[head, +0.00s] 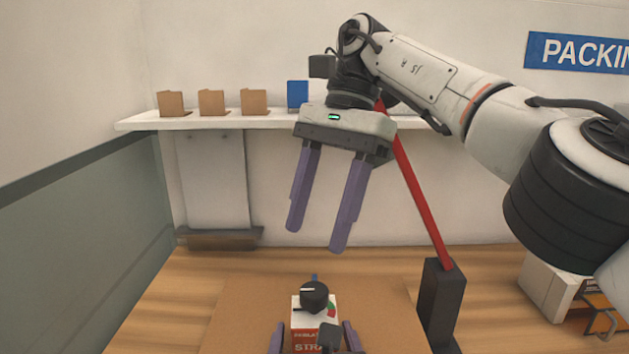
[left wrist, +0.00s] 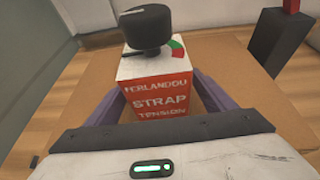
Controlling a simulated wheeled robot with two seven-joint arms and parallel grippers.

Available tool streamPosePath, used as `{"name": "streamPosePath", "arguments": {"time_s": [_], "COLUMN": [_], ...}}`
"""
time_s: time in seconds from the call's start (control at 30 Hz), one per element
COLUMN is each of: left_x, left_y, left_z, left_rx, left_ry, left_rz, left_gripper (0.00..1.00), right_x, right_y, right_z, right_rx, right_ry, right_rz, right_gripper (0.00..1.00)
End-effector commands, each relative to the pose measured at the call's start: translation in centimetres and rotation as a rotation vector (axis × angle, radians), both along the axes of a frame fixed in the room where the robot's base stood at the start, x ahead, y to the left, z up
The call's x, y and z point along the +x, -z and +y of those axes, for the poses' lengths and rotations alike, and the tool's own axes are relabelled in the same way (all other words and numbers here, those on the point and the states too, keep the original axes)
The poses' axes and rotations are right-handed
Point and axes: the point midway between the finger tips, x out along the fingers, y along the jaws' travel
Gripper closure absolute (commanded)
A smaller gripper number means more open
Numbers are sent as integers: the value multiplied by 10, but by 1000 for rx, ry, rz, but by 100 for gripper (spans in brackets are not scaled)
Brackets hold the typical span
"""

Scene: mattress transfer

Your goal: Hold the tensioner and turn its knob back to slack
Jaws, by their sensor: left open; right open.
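The strap tensioner is a red and white box (head: 316,305) on a brown board, upright at the bottom middle of the head view. Its black knob (head: 314,294) is on top, with a white line lying roughly level to the left. In the left wrist view, the box (left wrist: 158,90) shows strap tension lettering, and a green and red arc is beside the knob (left wrist: 146,28). My left gripper (left wrist: 160,104) is open, its purple fingers either side of the box; contact is unclear. My right gripper (head: 317,238) is open and empty, fingers pointing down above and behind the tensioner.
A black post (head: 441,300) with a red bar (head: 420,200) stands right of the board (head: 245,310). A white shelf (head: 230,122) behind carries small brown boxes and a blue one. A white and orange item (head: 560,290) is at the right.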

Motion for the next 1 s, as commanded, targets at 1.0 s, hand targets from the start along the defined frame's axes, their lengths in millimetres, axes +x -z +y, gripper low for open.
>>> {"name": "streamPosePath", "arguments": {"time_s": [1.0], "left_x": [-111], "left_y": [-46], "left_z": [-4], "left_rx": [-1], "left_ry": [1], "left_rz": [-1], "left_gripper": [24], "right_x": [0], "right_y": [0], "right_z": [0], "right_rx": [0], "right_ry": [0], "right_rz": [0], "right_gripper": [48]}}
